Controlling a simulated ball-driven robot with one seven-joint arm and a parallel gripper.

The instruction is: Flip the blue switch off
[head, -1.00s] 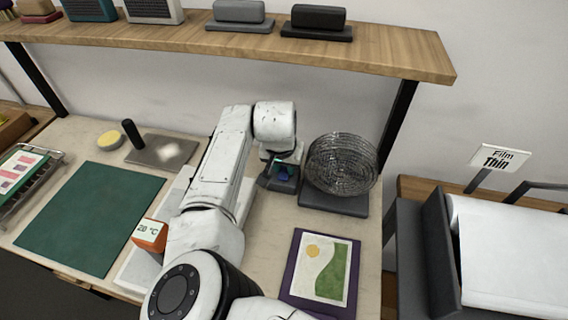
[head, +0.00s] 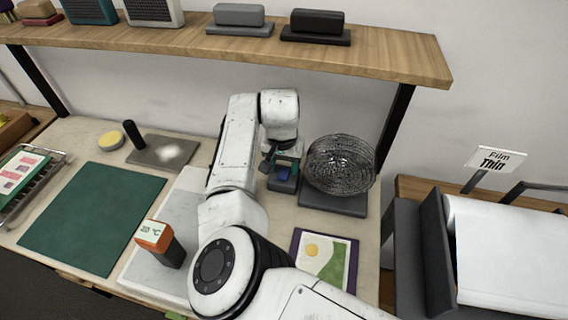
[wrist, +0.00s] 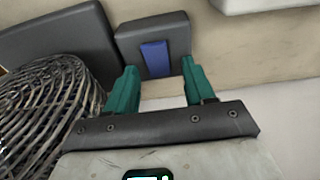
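The blue switch (wrist: 155,57) is a blue rocker on a dark grey box (wrist: 126,42). In the head view the blue switch (head: 283,174) shows just below my gripper (head: 283,160), left of the wire-caged fan. In the wrist view my gripper (wrist: 160,80) has its two teal fingers spread apart with nothing between them. The fingertips lie on either side of the blue rocker in the picture, near the box's lower edge. I cannot tell whether they touch the box. Which way the rocker is tipped is not clear.
The wire-caged fan (head: 340,163) on its dark base (head: 333,203) stands close on the right of the switch box. A wooden shelf (head: 380,58) runs above. The green mat (head: 95,215) is clear.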

